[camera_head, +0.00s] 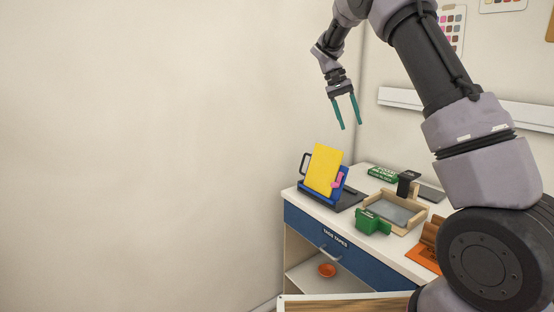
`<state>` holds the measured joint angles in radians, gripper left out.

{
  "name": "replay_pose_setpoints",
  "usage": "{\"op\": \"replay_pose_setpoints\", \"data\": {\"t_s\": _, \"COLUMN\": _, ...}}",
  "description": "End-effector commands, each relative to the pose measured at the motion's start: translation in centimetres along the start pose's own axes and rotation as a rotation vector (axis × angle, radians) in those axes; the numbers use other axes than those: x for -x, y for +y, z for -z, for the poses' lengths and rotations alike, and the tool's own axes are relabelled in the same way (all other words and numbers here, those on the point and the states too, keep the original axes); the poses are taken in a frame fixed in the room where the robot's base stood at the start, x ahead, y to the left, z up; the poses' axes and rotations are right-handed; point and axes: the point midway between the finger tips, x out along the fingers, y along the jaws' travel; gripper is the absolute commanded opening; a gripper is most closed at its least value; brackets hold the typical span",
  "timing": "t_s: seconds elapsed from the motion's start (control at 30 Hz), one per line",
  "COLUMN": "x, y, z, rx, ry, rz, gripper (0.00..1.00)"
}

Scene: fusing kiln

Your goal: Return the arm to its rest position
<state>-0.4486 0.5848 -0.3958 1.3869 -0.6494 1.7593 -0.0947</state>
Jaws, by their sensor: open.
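My gripper (345,112) hangs from my raised arm with its two teal fingers pointing down. The fingers are apart and nothing is between them. It is in the air above the back left part of the white-topped cabinet (292,190), clear of everything on it. My arm reaches up and over from the right side of the view, and its upper bend is cut off by the top edge.
On the cabinet top are a yellow panel (323,170) leaning on a blue stand, a green block (373,222), a wooden tray (405,228) and a green box (382,174). An orange bowl (327,270) sits on the shelf below. The space left of my gripper is free up to the wall.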

Motion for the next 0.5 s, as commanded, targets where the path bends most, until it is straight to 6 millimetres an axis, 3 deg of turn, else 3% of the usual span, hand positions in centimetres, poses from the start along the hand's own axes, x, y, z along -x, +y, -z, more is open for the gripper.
{"op": "replay_pose_setpoints", "data": {"t_s": 0.03, "x": 1.0, "y": 1.9, "z": -1.2, "rx": -0.002, "ry": 0.010, "rz": 0.062, "gripper": 0.55}}
{"op": "replay_pose_setpoints", "data": {"t_s": 0.2, "x": 3.2, "y": 6.2, "z": -5.6, "rx": 0.006, "ry": 0.062, "rz": 0.243, "gripper": 0.55}}
{"op": "replay_pose_setpoints", "data": {"t_s": 0.5, "x": 5.3, "y": 11.7, "z": -15.2, "rx": -0.005, "ry": 0.218, "rz": 0.512, "gripper": 0.55}}
